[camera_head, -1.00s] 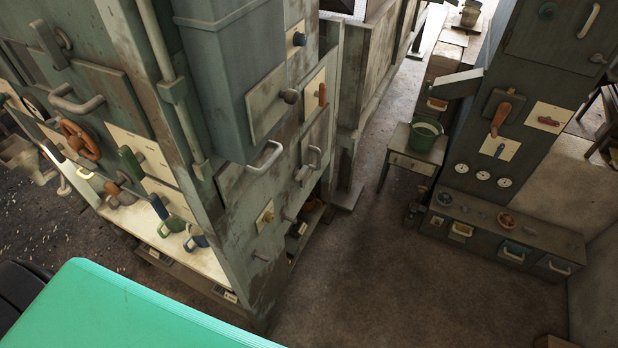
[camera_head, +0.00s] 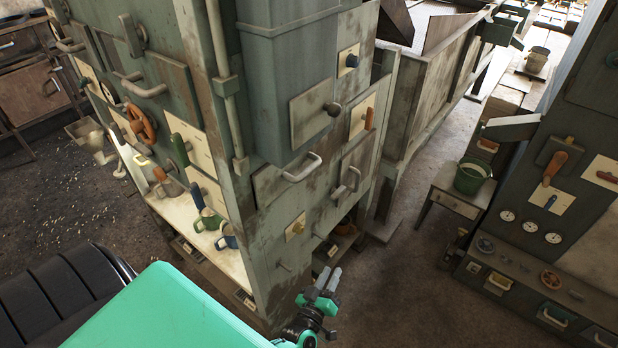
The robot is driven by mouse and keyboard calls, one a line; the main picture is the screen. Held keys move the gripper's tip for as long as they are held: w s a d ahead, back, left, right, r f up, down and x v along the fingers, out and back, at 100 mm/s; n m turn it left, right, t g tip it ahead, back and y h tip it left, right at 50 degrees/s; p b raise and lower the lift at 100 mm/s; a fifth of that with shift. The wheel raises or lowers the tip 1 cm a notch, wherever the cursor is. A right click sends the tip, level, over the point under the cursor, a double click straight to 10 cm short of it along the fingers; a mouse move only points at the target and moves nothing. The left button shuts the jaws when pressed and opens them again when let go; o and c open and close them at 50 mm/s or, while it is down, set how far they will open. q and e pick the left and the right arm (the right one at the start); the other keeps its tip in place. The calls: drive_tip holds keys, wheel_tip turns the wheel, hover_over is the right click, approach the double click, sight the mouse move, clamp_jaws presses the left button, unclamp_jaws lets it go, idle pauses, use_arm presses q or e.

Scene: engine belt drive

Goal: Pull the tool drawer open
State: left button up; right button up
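My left gripper (camera_head: 330,271) is in the lower middle, in front of the large green-grey machine cabinet's lower corner. Its two grey fingers point up with a narrow gap between them, and nothing shows in it. I cannot tell which drawer is the tool drawer. A drawer-like front (camera_head: 268,188) with a pale bar handle (camera_head: 303,170) is on the machine, above the gripper and apart from it. Other pale handles are on the low bench (camera_head: 528,272) at the right. My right gripper is not in view.
A small table (camera_head: 452,204) with a green bucket (camera_head: 470,178) stands at centre right. A dark control cabinet (camera_head: 545,138) stands beside it. The brown floor (camera_head: 420,290) between machine and bench is clear. Levers and a red wheel (camera_head: 140,123) project from the machine's left face.

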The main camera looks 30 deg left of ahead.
use_arm(q)
drive_tip(key=w+a+r+n+t+y, duration=0.1)
drive_tip(key=a+r+n+t+y, duration=0.15)
drive_tip(key=r+n+y, duration=0.65)
drive_tip(key=n+g+y, duration=0.1)
drive_tip(key=n+g, duration=0.1)
drive_tip(key=n, duration=0.1)
approach(308, 168)
drive_tip(key=p+x, duration=0.2)
drive_tip(key=x, duration=0.2)
drive_tip(key=p+x, duration=0.2)
drive_tip(key=x, duration=0.2)
drive_tip(key=shift+w+a+p, duration=0.3)
drive_tip(key=shift+w+p, duration=0.05)
drive_tip(key=shift+w+a, duration=0.2)
drive_tip(key=shift+w, duration=0.1)
clamp_jaws()
